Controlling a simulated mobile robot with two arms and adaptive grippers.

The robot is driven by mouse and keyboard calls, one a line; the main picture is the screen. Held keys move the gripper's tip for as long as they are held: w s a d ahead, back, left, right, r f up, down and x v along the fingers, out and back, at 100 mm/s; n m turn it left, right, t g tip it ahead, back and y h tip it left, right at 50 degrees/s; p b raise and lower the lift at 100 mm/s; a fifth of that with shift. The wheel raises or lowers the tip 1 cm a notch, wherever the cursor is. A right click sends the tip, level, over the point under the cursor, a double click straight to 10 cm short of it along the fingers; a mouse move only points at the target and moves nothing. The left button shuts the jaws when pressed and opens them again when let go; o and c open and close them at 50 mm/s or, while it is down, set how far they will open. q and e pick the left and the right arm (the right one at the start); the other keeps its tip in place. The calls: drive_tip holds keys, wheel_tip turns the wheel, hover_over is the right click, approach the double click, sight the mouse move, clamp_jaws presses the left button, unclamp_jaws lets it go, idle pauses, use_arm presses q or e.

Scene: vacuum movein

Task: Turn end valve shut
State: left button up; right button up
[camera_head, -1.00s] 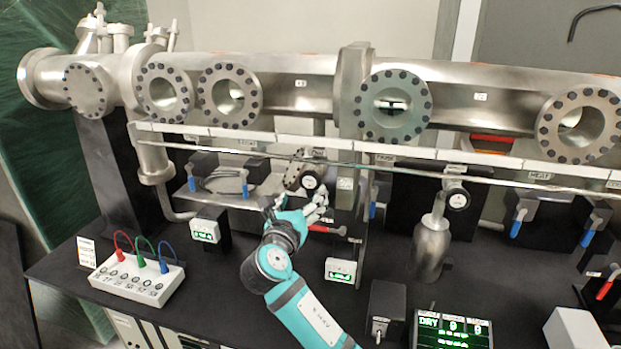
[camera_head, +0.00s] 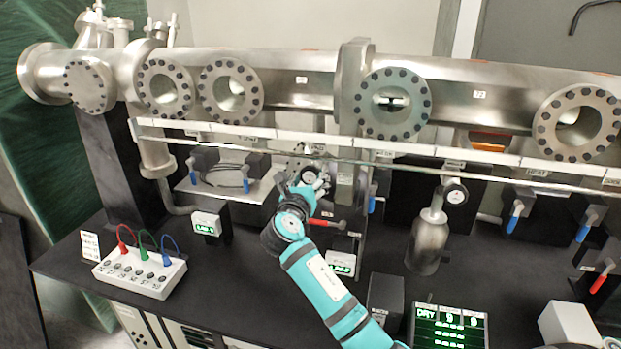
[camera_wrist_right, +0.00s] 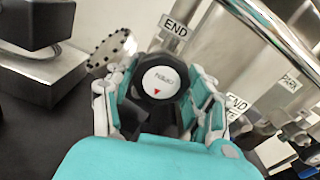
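The end valve has a black knob with a white round cap (camera_wrist_right: 160,82) and a red arrow mark near the cap's lower edge. The lettering on the cap is too small to read surely. An END label (camera_wrist_right: 174,27) is just beyond it. In the head view the knob (camera_head: 309,175) sits under the steel pipe, left of centre. My right gripper (camera_head: 308,188) is at the knob, its fingers on either side of it in the wrist view (camera_wrist_right: 158,88). Whether both fingers press on the knob is unclear. My left gripper is out of view.
A red-handled lever (camera_head: 328,223) is just right of my right gripper. A steel cylinder (camera_head: 427,243) stands to the right. A terminal box (camera_head: 140,272) with coloured leads is at the front left of the black bench.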

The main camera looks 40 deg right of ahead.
drive_tip(key=c, duration=0.7)
drive_tip(key=shift+o, duration=0.2)
